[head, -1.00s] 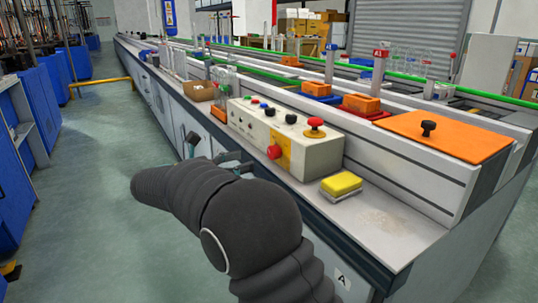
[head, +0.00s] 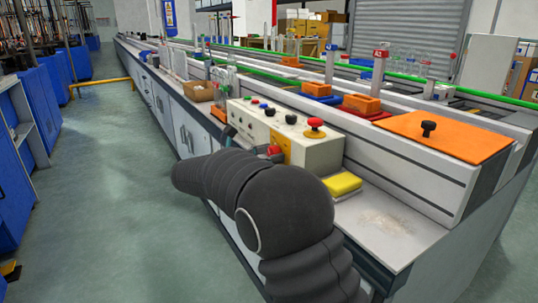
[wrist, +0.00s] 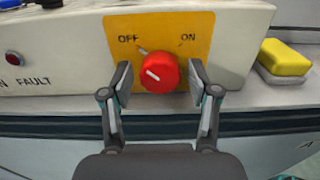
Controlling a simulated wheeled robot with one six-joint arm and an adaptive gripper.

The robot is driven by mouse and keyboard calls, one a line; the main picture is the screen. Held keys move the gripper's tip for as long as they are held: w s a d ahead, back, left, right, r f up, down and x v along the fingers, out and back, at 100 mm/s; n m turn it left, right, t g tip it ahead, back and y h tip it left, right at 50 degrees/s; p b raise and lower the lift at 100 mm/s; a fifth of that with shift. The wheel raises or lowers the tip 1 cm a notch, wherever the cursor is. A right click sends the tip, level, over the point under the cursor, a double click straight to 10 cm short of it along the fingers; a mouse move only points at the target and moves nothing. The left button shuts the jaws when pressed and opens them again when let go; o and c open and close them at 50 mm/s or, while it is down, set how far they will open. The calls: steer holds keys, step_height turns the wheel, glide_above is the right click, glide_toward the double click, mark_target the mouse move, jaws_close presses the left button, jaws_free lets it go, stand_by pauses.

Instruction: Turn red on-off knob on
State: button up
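The red on-off knob (wrist: 158,72) sits on a yellow plate (wrist: 197,30) on the front of the control box, marked OFF at left and ON at right. Its white line points up and left, toward OFF. My gripper (wrist: 160,85) is open, with one finger on each side of the knob and a gap showing at both sides. In the head view the knob (head: 274,150) is partly hidden behind my arm. My gripper is mostly hidden there too, with only a bit showing at the box front.
The beige control box (head: 316,153) carries several buttons and a red mushroom button (head: 315,123) on top. A yellow sponge (head: 342,183) lies on the bench right of the box. A red FAULT lamp (wrist: 14,59) is left of the knob.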

steer(key=c, duration=0.8)
steer(key=shift+m, duration=0.4)
steer(key=m+b, duration=0.2)
steer(key=m, duration=0.1)
steer(key=shift+f+m, duration=0.1)
steer(key=shift+m, duration=0.3)
steer(key=shift+m+b, duration=4.7)
steer(key=shift+m, duration=2.1)
